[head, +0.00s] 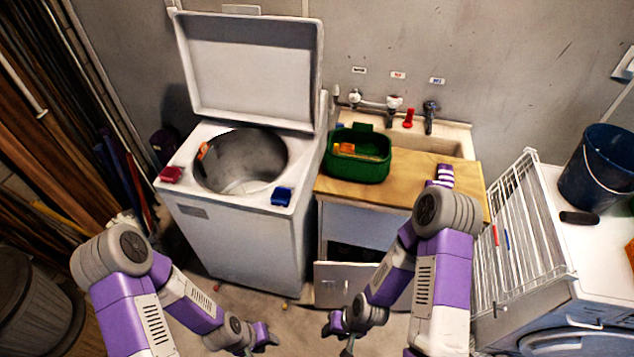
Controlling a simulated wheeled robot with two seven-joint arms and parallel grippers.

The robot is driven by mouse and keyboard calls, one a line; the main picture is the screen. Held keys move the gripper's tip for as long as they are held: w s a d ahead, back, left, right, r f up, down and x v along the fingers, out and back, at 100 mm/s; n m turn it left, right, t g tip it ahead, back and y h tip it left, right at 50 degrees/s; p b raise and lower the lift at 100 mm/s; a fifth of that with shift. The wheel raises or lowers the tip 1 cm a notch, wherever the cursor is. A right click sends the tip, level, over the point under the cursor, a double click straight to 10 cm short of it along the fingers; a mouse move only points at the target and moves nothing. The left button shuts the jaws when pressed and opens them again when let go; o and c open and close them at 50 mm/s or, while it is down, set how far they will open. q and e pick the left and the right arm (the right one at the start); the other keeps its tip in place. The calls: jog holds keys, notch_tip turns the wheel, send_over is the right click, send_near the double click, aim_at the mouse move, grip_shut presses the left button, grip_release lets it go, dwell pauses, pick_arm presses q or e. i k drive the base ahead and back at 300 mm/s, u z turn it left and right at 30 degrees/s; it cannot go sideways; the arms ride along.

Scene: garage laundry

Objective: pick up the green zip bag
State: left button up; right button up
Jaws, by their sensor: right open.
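A green open-topped container (358,172), which seems to be the green zip bag, stands on the wooden counter (400,176) beside the washer. A raised flap shows at its back, and an orange item (347,148) shows inside it. I see no zip clearly. My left gripper (268,339) is low in front of the washer, well below and left of the bag; its jaws are too small to read. My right gripper (338,335) is open, low in front of the cabinet, well below the bag and apart from it.
The top-load washer (232,240) has its lid up, with red (171,174) and blue (282,197) items on its rim. A sink with taps (394,103) is behind the counter. A wire rack (515,240) and dark bucket (600,168) are at right. A drawer (335,283) protrudes below.

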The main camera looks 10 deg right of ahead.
aim_at(367, 169)
jog(key=u, duration=1.15)
jog(key=k, duration=0.1)
jog(key=z, duration=2)
jog(key=i, duration=1.25)
jog(key=u, duration=0.15)
